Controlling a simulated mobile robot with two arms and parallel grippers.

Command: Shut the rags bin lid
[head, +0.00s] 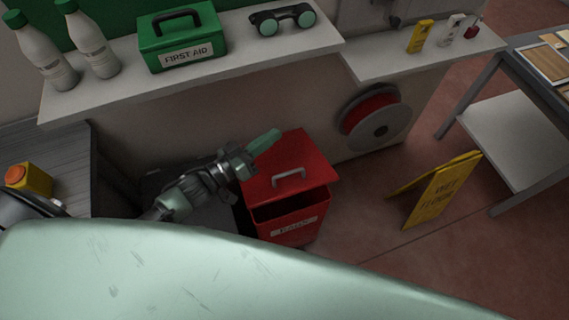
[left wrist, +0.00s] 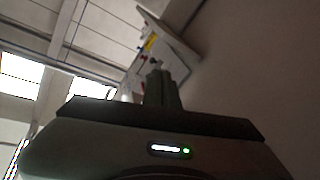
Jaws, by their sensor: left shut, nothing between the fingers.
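The red rags bin (head: 292,222) stands on the floor at the middle of the head view, with a white label reading RAGS on its front. Its red lid (head: 305,160) has a grey handle and is tilted up, with a dark gap between its front edge and the bin. My left gripper (head: 266,142) is shut and empty. In the head view it overlaps the lid's back left corner; I cannot tell whether it touches. Its shut fingers also show in the left wrist view (left wrist: 162,88), where no bin is in sight. My right gripper is not in view.
A white shelf (head: 110,97) above holds bottles, a green first aid box (head: 181,38) and goggles (head: 282,20). A red hose reel (head: 376,118) is on the wall behind the bin. A yellow wet floor sign (head: 440,190) stands to the right, with bare floor between.

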